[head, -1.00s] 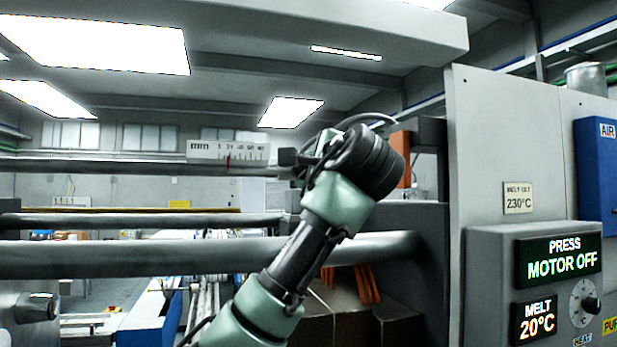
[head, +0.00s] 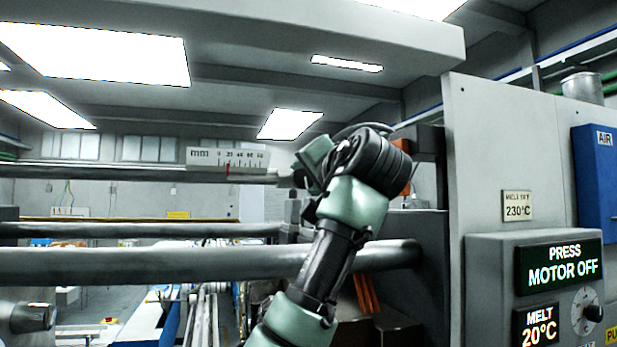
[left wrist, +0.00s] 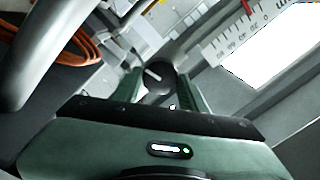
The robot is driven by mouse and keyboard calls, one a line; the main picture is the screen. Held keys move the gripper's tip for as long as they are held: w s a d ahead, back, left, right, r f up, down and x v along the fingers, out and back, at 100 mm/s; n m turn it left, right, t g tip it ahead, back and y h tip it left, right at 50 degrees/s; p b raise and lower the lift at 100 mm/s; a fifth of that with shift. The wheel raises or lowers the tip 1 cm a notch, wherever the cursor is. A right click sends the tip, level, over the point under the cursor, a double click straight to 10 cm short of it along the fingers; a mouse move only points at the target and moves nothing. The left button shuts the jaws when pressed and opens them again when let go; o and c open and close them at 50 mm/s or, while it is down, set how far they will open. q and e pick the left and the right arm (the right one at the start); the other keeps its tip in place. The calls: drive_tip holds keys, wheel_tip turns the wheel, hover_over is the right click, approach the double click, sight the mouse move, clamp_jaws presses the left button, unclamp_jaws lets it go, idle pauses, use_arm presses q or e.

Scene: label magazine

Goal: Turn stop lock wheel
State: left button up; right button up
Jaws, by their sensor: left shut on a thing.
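The stop lock wheel (left wrist: 155,75) is a dark round knob with a white mark across its face, seen in the left wrist view. My left gripper (left wrist: 158,84) has one green finger on either side of it and is shut on it. In the head view my left gripper (head: 298,178) is at the right end of the scale; my own wrist covers most of it, and the wheel cannot be made out. A white mm scale (head: 227,158) with a red pointer lies just left of the gripper. My right gripper is in neither view.
A thick grey bar (head: 150,264) runs across below the gripper, behind my forearm. A grey panel (head: 500,140) and a control box (head: 490,260) reading "PRESS MOTOR OFF" and "MELT 20°C" stand at the right. Orange hoses (left wrist: 85,40) show in the left wrist view.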

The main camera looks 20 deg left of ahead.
use_arm(q)
drive_tip(key=n, duration=0.5)
drive_tip(key=shift+p, duration=0.35)
drive_tip(key=shift+n, duration=0.3)
drive_tip(key=o, duration=1.4)
drive_tip(key=shift+c, duration=0.2)
